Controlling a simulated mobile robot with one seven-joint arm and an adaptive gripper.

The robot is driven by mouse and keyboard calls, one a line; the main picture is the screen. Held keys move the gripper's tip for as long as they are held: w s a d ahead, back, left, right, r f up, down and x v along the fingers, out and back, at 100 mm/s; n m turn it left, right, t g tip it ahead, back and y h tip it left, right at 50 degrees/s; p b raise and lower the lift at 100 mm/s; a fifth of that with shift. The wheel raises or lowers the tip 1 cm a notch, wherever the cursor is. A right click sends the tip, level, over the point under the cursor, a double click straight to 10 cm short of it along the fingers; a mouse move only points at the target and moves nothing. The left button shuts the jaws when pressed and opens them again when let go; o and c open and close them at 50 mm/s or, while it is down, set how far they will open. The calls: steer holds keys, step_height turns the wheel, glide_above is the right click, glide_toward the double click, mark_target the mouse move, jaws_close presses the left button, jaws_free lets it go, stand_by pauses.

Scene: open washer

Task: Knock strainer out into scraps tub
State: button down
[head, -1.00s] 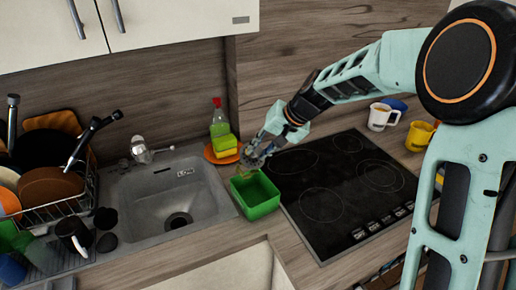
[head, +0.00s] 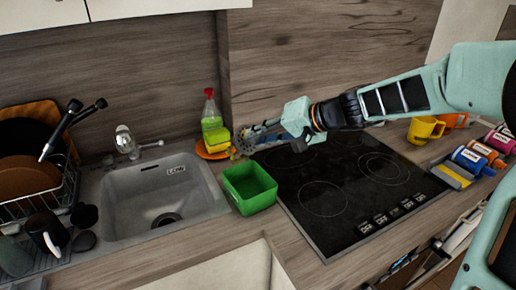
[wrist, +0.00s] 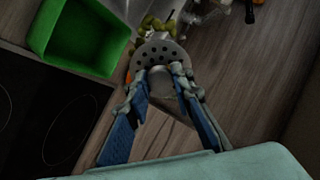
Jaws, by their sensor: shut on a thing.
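My gripper (head: 257,138) is shut on the strainer, behind the tub and near the back left corner of the hob. In the wrist view, my gripper (wrist: 161,75) has its two fingers on either side of the strainer (wrist: 160,51), a grey round disc with several holes. In the head view the strainer (head: 242,141) is small and partly hidden by the fingers. The green scraps tub (head: 259,203) stands on the counter between sink and hob, apart from the strainer. It also shows at upper left in the wrist view (wrist: 72,64).
An orange plate with a sponge (head: 216,138) and a soap bottle (head: 210,110) stand close to the strainer's left. The sink (head: 165,190) is left of the tub, the black hob (head: 335,195) right. Mugs (head: 426,129) and jars (head: 480,157) stand at right.

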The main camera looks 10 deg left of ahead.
mark_target(251, 148)
steer(key=f+y+b, duration=0.1)
steer(key=b, duration=0.2)
steer(key=shift+d+t, duration=0.3)
steer(key=f+y+b, duration=0.1)
steer(key=y+b, duration=0.1)
steer(key=b, duration=0.7)
steer(key=shift+s+a+f+t+b, duration=0.1)
steer(key=shift+t+b, duration=0.25)
steer(key=shift+t, duration=0.05)
steer(key=shift+f+b, duration=0.1)
steer(key=shift+b, duration=0.55)
steer(key=b, duration=0.2)
steer(key=y+b, duration=0.1)
steer(key=b, duration=0.1)
steer(key=shift+f+t+y+b, duration=0.3)
step_height(251, 148, down, 2)
steer(key=y+b, duration=0.2)
steer(key=b, duration=0.5)
steer(key=t+y+b, duration=0.1)
steer(key=b, duration=0.7)
steer(key=shift+f+y, duration=0.2)
steer(key=shift+y, duration=0.2)
steer(key=shift+r+y+p, duration=0.1)
steer(key=shift+y+p, duration=0.3)
steer(key=shift+p, duration=0.05)
steer(key=shift+f+t, duration=0.2)
steer(key=shift+t, duration=0.3)
steer(key=shift+f+y, duration=0.25)
steer(key=shift+y, duration=0.55)
